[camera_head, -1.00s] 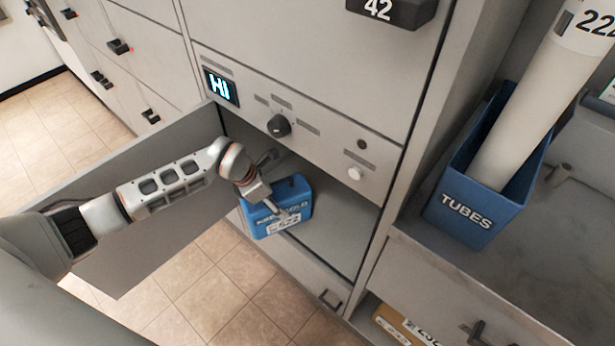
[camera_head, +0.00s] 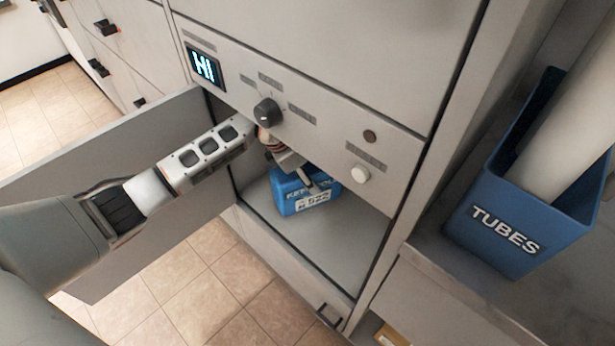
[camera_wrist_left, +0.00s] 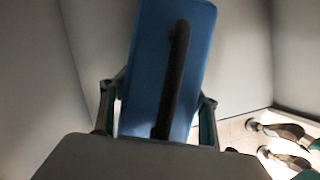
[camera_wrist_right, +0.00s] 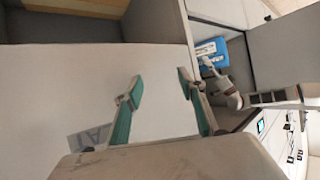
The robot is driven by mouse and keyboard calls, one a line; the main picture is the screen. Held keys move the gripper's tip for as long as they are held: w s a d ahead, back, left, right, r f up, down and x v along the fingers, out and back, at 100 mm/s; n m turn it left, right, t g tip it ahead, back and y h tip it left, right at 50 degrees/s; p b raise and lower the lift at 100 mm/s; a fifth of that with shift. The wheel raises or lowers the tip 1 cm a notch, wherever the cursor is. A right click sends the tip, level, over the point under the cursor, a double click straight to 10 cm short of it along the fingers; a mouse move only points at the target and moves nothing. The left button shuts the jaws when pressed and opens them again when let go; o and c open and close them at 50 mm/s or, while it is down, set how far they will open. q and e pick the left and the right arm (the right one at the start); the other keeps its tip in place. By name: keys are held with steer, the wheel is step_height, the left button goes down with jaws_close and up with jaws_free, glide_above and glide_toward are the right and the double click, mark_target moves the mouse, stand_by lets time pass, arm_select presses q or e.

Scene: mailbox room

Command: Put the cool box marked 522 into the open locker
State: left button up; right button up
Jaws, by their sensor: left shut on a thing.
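The blue cool box (camera_head: 290,195), with a white label that seems to read 522, is inside the open locker (camera_head: 345,240), low near its floor. I cannot tell whether it touches the floor. My left gripper (camera_head: 303,178) reaches in from the left and is shut on the box. In the left wrist view the box (camera_wrist_left: 195,60) fills the space between the fingers, its dark handle running along the top. My right gripper (camera_wrist_right: 160,90) is open and empty, in front of a pale panel; the blue box (camera_wrist_right: 212,50) shows beyond it.
The locker door (camera_head: 120,175) stands open to the left, behind my left arm. A panel above the opening carries a lit display (camera_head: 204,68), a dark knob (camera_head: 267,112) and a white button (camera_head: 360,174). A blue TUBES bin (camera_head: 520,215) stands on the right.

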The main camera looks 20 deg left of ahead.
steer(key=shift+w+a+r+t, duration=0.3)
steer(key=shift+w+r, duration=0.15)
steer(key=shift+r, duration=0.25)
arm_select(q)
steer(key=o, duration=1.7)
steer(key=shift+s+f, duration=0.1)
steer(key=shift+f, duration=0.1)
steer(key=shift+o, duration=0.2)
arm_select(e)
steer(key=shift+s+d+f, duration=0.2)
steer(key=shift+f, duration=0.05)
